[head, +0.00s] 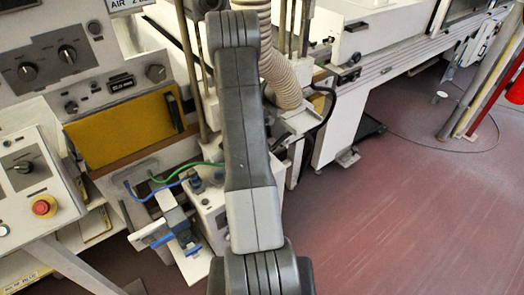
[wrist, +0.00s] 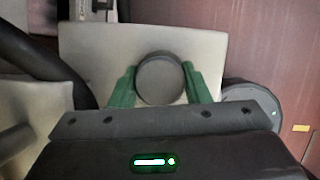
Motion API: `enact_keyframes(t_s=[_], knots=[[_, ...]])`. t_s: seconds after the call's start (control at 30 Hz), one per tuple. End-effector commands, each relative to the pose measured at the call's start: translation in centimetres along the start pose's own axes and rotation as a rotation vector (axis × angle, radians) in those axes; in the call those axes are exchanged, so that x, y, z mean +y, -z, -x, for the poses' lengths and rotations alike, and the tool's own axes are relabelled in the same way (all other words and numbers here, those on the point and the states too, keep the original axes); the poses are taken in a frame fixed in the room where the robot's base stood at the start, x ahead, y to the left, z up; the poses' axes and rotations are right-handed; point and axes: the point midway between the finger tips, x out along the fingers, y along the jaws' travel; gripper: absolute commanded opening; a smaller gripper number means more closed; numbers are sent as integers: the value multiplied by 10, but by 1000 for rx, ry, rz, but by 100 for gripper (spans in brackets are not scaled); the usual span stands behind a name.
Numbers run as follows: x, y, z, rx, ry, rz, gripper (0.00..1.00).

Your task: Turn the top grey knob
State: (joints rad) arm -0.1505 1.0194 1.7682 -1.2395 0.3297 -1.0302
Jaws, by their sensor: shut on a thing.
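In the wrist view a round dark grey knob (wrist: 160,77) stands on a pale panel (wrist: 95,48). My gripper (wrist: 159,70) has its two green fingers on the left and right sides of this knob, shut on it. The lower edge of the knob is close to the dark gripper body in the picture. No pointer mark on the knob can be made out, so its angle cannot be told. In the head view my arm stands across the middle and my gripper cannot be made out. Which knob there is the held one cannot be told.
In the head view, control panels with black knobs (head: 67,54) and a red button (head: 44,206) are at left. A ribbed hose (head: 280,60) hangs right beside my arm. Green and blue cables (head: 160,178) run left of it. The red floor (head: 420,220) at right is mostly clear.

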Motion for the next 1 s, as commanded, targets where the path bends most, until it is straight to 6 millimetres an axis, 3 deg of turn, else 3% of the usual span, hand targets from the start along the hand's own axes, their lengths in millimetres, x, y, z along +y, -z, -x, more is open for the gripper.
enact_keyframes(t_s=[0.5, 1.0], knots=[[2, 0, -1, 0, 174, -417, 20], [1, 0, -1, 0, 251, -603, 20]])
